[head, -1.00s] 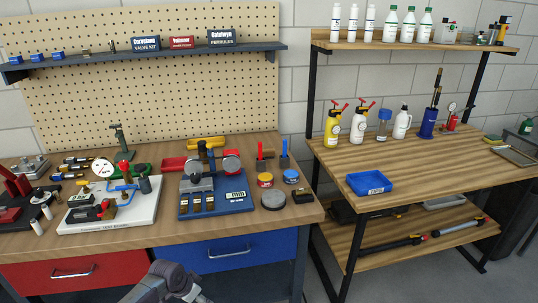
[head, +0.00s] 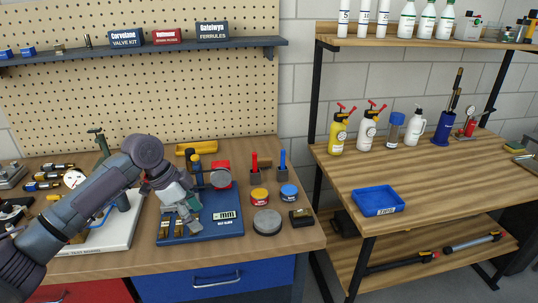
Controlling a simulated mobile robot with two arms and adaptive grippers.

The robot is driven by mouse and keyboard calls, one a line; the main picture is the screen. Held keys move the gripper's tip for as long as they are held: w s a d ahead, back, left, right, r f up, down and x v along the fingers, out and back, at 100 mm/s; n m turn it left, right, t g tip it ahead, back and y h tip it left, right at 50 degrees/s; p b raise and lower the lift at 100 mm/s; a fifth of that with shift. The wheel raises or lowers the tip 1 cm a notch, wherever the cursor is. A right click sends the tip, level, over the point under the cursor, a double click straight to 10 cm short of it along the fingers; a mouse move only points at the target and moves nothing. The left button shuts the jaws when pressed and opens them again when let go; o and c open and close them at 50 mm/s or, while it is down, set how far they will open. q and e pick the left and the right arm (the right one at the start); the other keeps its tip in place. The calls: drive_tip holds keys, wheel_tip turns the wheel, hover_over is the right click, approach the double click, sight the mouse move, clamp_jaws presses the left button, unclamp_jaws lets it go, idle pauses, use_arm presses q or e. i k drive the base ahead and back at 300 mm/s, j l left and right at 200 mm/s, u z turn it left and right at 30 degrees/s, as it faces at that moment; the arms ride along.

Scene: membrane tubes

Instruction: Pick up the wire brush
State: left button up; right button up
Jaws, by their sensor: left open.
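I cannot tell for certain which item is the wire brush. Candidates on the left bench are a red-handled tool (head: 254,161) and a blue-handled tool (head: 282,158), each upright in a small dark block, and a small dark block (head: 301,217) at the front right. On the right bench a blue holder (head: 442,129) has long dark and brown tools standing in it. My left gripper (head: 188,222) is open over the left part of the blue fixture plate (head: 226,217), left of these items, and hides part of the fixture. My right gripper is not in view.
A gap separates the benches. The right bench (head: 440,180) has free room around a blue tray (head: 391,209); bottles stand behind it.

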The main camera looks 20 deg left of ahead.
sight(262, 160)
drive_tip(key=i, duration=1.45)
